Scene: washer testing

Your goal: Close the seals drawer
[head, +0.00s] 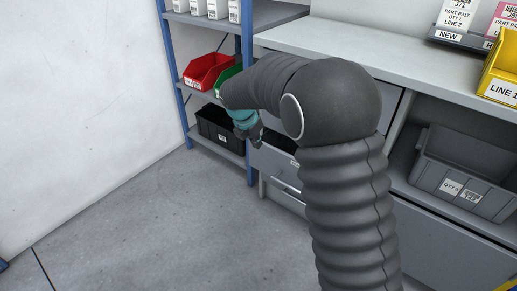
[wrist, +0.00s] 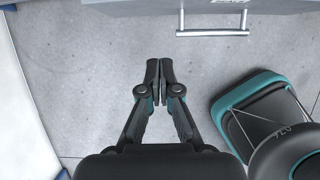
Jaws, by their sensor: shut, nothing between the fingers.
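A grey drawer (head: 272,166) with a small white label shows in the head view, low in the cabinet under the counter; my arm hides part of it. Its label is too small to read, so I cannot confirm that it is the seals drawer. I cannot tell how far it stands out. In the wrist view, a grey drawer front (wrist: 150,8) with a bar handle (wrist: 213,33) crosses the top edge. My gripper (wrist: 153,72) is shut and empty, pointing at the drawer front and apart from it. In the head view my gripper (head: 256,140) is beside the drawer.
A blue-post shelf (head: 247,60) stands left of the cabinet, with a red bin (head: 207,70), a green bin (head: 228,76) and a black crate (head: 214,126). A grey tote (head: 462,170) sits under the counter (head: 350,45) at right. The floor (head: 150,215) at left is clear.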

